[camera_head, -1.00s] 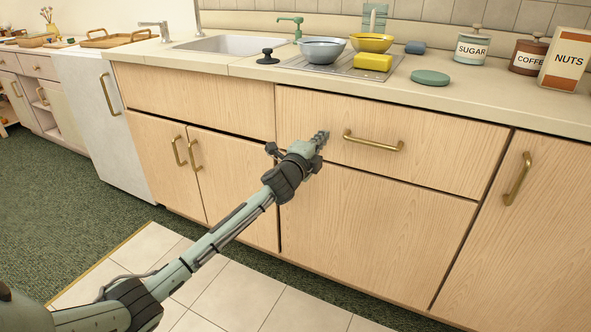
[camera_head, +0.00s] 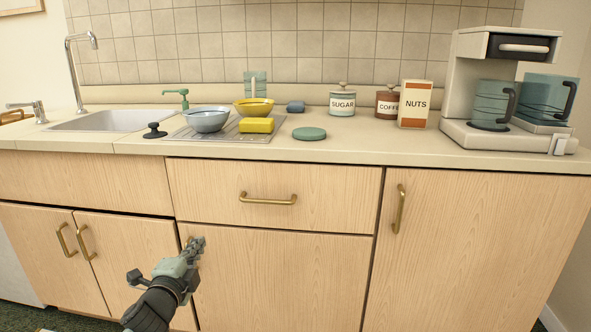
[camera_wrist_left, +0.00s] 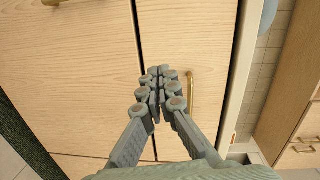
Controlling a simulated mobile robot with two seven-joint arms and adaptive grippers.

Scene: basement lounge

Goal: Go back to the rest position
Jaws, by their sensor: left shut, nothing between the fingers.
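My left gripper (camera_head: 193,248) comes in from the bottom in the head view, in front of the wooden cabinet fronts below the counter. It is shut and empty. In the left wrist view its fingers (camera_wrist_left: 160,75) are together, in front of the gap between two wooden fronts, and a brass handle (camera_wrist_left: 191,92) shows just to their right. In the head view a closed drawer (camera_head: 320,205) with a brass handle (camera_head: 268,199) lies up and to the right of the gripper. My right gripper is not in view.
The counter (camera_head: 370,148) holds a grey-blue bowl (camera_head: 206,119), yellow bowl (camera_head: 254,106), yellow sponge (camera_head: 257,125), green disc (camera_head: 309,133), sugar jar (camera_head: 342,102), nuts box (camera_head: 415,103) and coffee machine (camera_head: 455,90). The sink (camera_head: 100,123) is at left. Doors and drawer are closed.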

